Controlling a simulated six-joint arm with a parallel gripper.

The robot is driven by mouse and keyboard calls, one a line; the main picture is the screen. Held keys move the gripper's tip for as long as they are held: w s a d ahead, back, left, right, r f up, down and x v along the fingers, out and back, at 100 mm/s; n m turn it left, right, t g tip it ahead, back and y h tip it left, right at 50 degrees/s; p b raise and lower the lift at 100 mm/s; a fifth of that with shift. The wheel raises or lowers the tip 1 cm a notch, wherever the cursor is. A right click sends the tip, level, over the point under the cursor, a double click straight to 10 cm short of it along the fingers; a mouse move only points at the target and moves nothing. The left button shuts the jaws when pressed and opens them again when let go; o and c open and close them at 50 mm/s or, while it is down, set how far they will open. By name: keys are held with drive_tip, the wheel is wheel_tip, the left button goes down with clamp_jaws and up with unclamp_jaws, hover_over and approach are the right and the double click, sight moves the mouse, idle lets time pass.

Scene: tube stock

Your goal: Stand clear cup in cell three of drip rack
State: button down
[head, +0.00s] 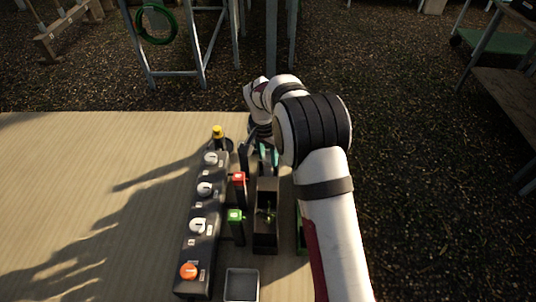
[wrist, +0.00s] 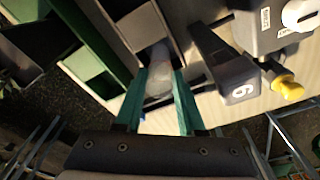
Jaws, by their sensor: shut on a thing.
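In the wrist view, the two teal fingers of my gripper (wrist: 160,85) are shut on a clear, greyish cup (wrist: 158,72), one finger on each side of it. The cup's far end is against a dark background, and I cannot tell whether it touches anything. Beyond the fingers is a dark open-topped rack with compartments (wrist: 125,28); in the head view a long dark trough (head: 266,243) stands below my gripper (head: 267,158). No cell numbers are readable on it, and I cannot tell which cell lies under the cup. The arm hides much of the cup in the head view.
A black rail with white knobs (head: 205,189) and an orange knob (head: 188,271) stands left of the trough. Red-topped (head: 239,178) and green-topped (head: 235,216) posts stand between. A grey tray (head: 241,285) is at the front. The table's left side is clear.

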drive_tip(key=shift+f, duration=0.3)
drive_tip(key=shift+c, duration=2.2)
unclamp_jaws()
drive_tip(key=shift+r, duration=0.1)
wheel_tip(320, 180, up, 16)
drive_tip(key=s+a, duration=0.1)
drive_tip(key=shift+s+f, duration=0.25)
drive_tip(key=shift+s, duration=0.1)
